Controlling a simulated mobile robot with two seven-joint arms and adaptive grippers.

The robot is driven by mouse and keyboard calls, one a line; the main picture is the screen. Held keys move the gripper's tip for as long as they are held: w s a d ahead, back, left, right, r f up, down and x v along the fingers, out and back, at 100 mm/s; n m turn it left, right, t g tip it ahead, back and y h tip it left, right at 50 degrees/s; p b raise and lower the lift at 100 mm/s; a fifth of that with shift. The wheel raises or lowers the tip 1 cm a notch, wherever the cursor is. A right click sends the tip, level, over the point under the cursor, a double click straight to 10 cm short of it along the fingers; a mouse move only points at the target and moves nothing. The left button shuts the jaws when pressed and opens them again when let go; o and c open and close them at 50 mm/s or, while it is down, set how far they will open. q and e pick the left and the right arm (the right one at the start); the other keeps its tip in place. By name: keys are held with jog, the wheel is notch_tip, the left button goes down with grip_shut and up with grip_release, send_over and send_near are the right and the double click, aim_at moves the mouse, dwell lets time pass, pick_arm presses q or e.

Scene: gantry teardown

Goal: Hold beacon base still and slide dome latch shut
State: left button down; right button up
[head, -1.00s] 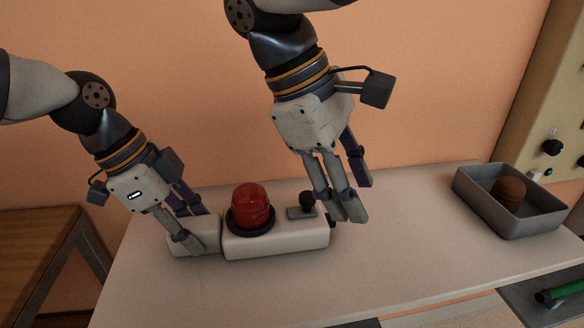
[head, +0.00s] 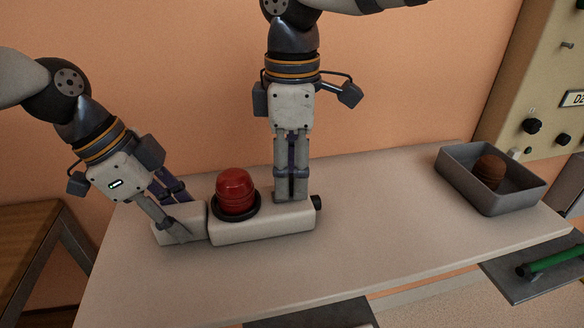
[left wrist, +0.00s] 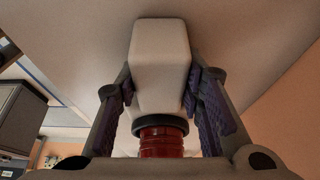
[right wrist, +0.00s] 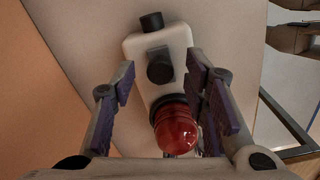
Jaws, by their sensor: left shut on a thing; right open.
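The beacon base (head: 265,227) is a long pale block lying on the table, with a red dome (head: 236,188) in a black ring. My left gripper (head: 178,222) is shut on the base's left end block; the left wrist view shows this pale end (left wrist: 160,65) between the fingers. My right gripper (head: 291,200) points down over the base's right part. The right wrist view shows it open, fingers either side of the base, with the black latch knob (right wrist: 160,67) between them. In the head view the fingers hide the knob. A black stub (head: 317,202) sticks out of the right end.
A grey tray (head: 468,195) with a brown round object (head: 490,171) stands at the table's right. A panel with black knobs (head: 532,126) is behind it. A green bar (head: 550,262) lies lower right. The table (head: 385,225) between base and tray is clear.

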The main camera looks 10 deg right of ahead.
grip_shut()
jog(key=shift+a, duration=1.05)
grip_release()
notch_tip(320, 180, up, 12)
